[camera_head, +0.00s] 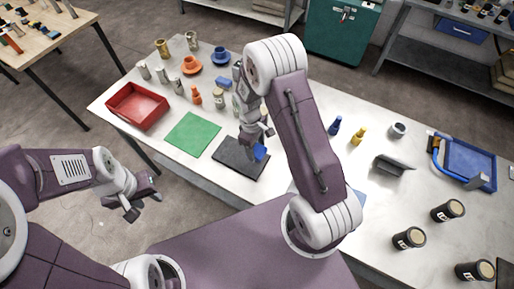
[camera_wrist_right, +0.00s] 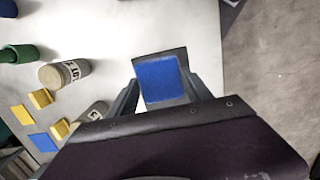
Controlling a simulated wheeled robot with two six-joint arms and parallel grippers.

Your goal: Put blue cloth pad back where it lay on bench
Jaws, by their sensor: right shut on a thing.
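The blue cloth pad (camera_head: 261,153) is in my right gripper (camera_head: 256,142), above the dark mat (camera_head: 231,158) on the bench (camera_head: 205,176). In the right wrist view the pad (camera_wrist_right: 160,80) shows as a blue square between the two fingers of the right gripper (camera_wrist_right: 160,92), with a dark grey edge around it. I cannot tell how far the pad is above the mat. My left gripper (camera_head: 144,203) is open and empty, off the bench's near left side.
A green mat (camera_head: 193,134) and a red tray (camera_head: 110,103) lie left of the dark mat. Cups, bottles and jars stand behind. A blue flat patch (camera_head: 358,198) shows beside my right arm, partly hidden.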

